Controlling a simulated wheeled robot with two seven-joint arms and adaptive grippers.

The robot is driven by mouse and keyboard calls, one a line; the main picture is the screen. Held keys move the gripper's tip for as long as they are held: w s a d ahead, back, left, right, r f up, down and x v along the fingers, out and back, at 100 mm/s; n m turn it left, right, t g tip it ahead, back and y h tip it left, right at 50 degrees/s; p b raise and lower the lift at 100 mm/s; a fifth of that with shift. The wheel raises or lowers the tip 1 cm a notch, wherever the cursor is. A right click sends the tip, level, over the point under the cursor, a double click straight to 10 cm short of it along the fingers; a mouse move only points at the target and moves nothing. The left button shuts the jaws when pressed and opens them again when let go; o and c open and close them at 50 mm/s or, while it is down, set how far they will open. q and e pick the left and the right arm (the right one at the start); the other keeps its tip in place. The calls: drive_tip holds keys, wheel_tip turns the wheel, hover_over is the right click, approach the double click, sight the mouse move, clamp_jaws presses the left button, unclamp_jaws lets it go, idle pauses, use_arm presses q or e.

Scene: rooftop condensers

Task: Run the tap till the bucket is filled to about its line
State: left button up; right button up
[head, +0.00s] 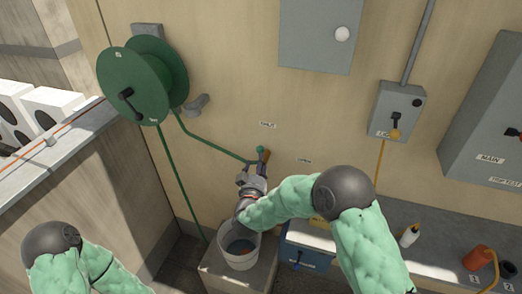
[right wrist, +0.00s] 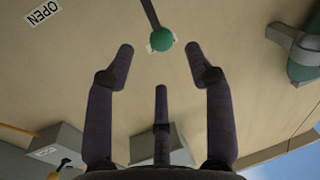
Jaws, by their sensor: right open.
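The tap's lever ends in a green knob (head: 259,149) near the SHUT label (head: 267,125) on the wall; the OPEN label (head: 304,160) is lower right. In the right wrist view the green knob (right wrist: 162,39) lies beyond and between the fingertips, apart from them. My right gripper (head: 252,176) is open and empty, just below the knob, and hides the tap's body and spout. The white bucket (head: 240,262) stands upright below it. Its inside shows a grey-blue surface; its line and level cannot be made out, and no stream shows. My left gripper is out of view.
A green hose reel (head: 140,80) hangs on the wall at left, its hose running toward the tap. Grey boxes (head: 398,110) are on the wall at right. A bench (head: 430,240) at lower right holds a white bottle (head: 409,236) and an orange container (head: 477,258).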

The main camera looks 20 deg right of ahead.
sight(260, 150)
drive_tip(key=x, duration=0.8)
drive_tip(key=shift+b, duration=0.4)
clamp_jaws()
drive_tip(key=shift+f, duration=0.1)
